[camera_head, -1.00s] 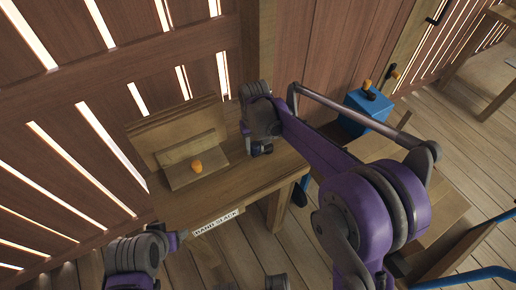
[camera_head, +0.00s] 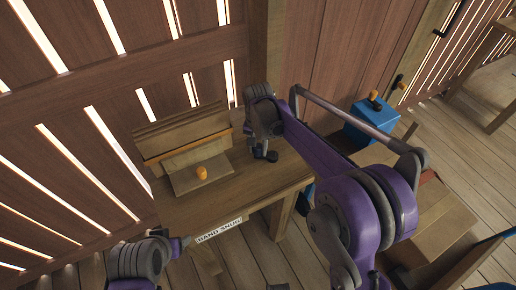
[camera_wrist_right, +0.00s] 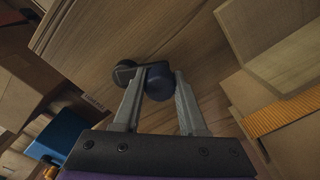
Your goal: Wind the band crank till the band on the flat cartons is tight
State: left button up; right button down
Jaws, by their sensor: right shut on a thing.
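The flat cartons (camera_head: 182,130) lean in a stack at the back of the wooden bench, with an orange band (camera_head: 186,148) running straight across them. The band also shows in the right wrist view (camera_wrist_right: 285,116). A dark band crank (camera_wrist_right: 127,72) stands on the bench top to the right of the cartons. My right gripper (camera_wrist_right: 160,84) is shut on the crank's round dark knob (camera_wrist_right: 158,82); in the head view the right gripper (camera_head: 267,150) mostly hides the crank. My left gripper (camera_head: 183,243) is low by the bench's front edge, its jaws unclear.
An orange knob (camera_head: 201,173) sits on a board before the cartons. A label (camera_head: 219,230) on the bench's front edge seems to read "BAND SNUG". A blue box (camera_head: 368,128) with an orange-tipped handle stands right of the bench. Slatted walls close off the back.

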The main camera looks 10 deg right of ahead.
dwell(0.3)
jog(key=shift+c, duration=2.3)
grip_release()
notch_tip(320, 180, up, 11)
jog(key=shift+f+p, duration=0.1)
jog(key=shift+p, duration=0.3)
